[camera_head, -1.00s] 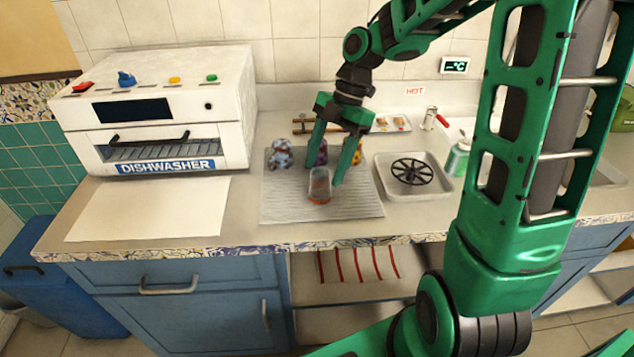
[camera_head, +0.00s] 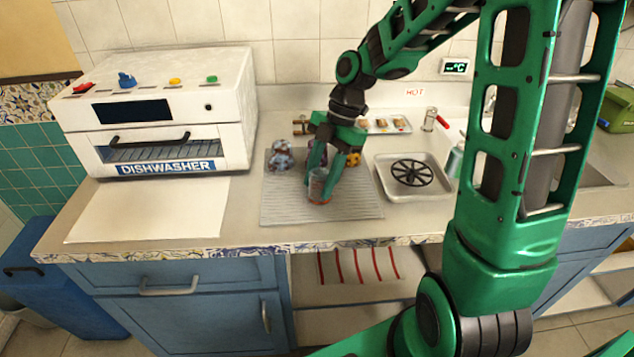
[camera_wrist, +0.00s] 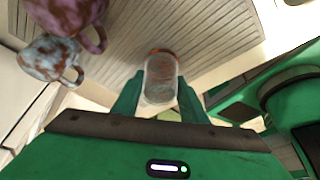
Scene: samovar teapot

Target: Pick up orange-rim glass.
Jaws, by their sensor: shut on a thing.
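The orange-rim glass (camera_head: 318,186) stands on the grey ribbed mat (camera_head: 285,207) in the head view, with its orange rim low, near the mat. In the wrist view the clear glass (camera_wrist: 161,80) lies between the two green fingers. My gripper (camera_head: 320,190) is shut on it, one finger at each side; it also shows in the wrist view (camera_wrist: 160,95). The fingers hide part of the glass's sides. I cannot tell whether the glass still touches the mat.
A blue-and-brown mottled cup (camera_head: 280,157) stands left of the glass on the mat. A purple mottled cup (camera_wrist: 68,14) and a yellow patterned one (camera_head: 353,158) are close behind. A metal tray (camera_head: 385,182) with a black round rack lies right. The white dishwasher (camera_head: 165,110) stands left.

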